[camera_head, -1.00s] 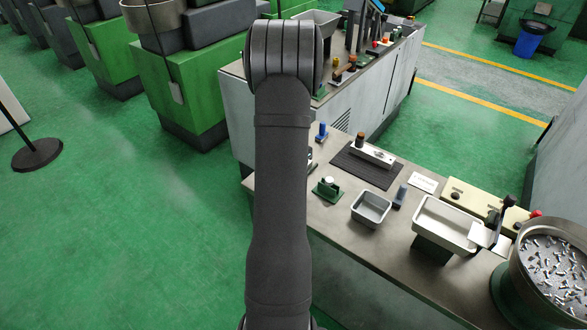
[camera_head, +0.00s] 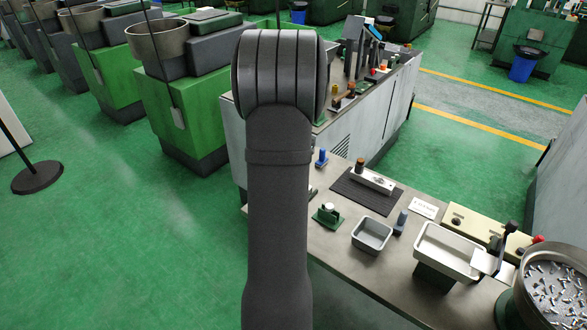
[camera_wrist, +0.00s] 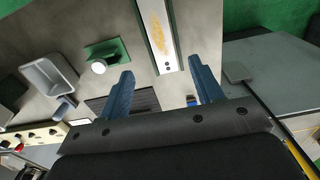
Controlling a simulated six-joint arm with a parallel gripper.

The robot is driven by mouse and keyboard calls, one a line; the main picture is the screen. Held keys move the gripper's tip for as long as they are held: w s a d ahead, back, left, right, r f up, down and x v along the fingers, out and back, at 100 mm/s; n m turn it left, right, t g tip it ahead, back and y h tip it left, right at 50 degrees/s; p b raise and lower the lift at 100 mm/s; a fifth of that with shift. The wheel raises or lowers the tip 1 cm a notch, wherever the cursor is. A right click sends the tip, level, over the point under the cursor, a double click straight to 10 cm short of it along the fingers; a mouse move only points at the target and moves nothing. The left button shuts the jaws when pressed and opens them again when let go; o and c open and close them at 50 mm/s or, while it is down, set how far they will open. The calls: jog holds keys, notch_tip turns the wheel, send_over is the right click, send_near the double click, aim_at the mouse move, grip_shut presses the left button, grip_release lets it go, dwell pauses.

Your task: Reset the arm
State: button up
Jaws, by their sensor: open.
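My gripper (camera_wrist: 160,66) shows in the wrist view as two blue fingers spread wide apart. It is open, with nothing held between the fingers. It hangs above the grey workbench (camera_wrist: 100,18). A silver bar with a yellowish mark (camera_wrist: 157,32) lies beyond the fingertips, nearer the right finger. In the head view my arm stands upright across the middle of the picture and hides the gripper.
The bench holds a green fixture with a white knob (camera_head: 327,216), a small grey tray (camera_head: 371,235), a dark mat (camera_head: 365,192) and a larger white tray (camera_head: 448,251). A bowl of metal parts (camera_head: 555,292) stands at right. Open green floor (camera_head: 120,250) lies left.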

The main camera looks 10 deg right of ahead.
jog(key=shift+f, duration=0.1)
notch_tip(320, 180, down, 12)
jog(key=shift+f, duration=0.1)
jog(key=shift+r, duration=2.05)
jog(key=shift+f, duration=0.1)
